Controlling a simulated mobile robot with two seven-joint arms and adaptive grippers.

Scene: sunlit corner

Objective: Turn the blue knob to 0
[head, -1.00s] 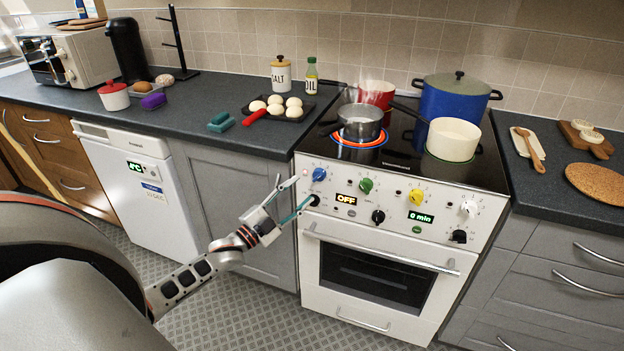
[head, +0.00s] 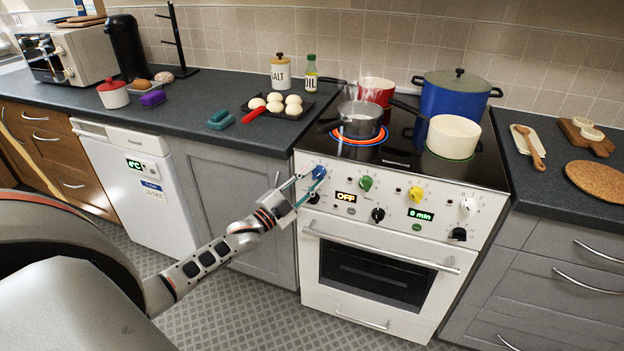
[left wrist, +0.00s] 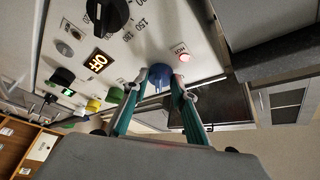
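The blue knob (head: 319,172) is at the upper left of the white stove's front panel, below the front-left burner. It also shows in the left wrist view (left wrist: 160,76). My left gripper (head: 312,179) is at this knob, with its teal fingers (left wrist: 159,77) spread, one on each side of it. The fingers look open; I cannot tell whether either touches the knob. The knob's pointer and its 0 mark are too small or hidden to read. A red light (left wrist: 184,57) glows beside the knob. My right gripper is not in view.
A steaming steel pan (head: 359,121) stands on the glowing front-left burner. A green knob (head: 366,183), a yellow knob (head: 416,195) and a white knob (head: 467,206) are to the right. The oven handle (head: 380,247) sticks out below. A black knob (head: 313,198) is just under the blue one.

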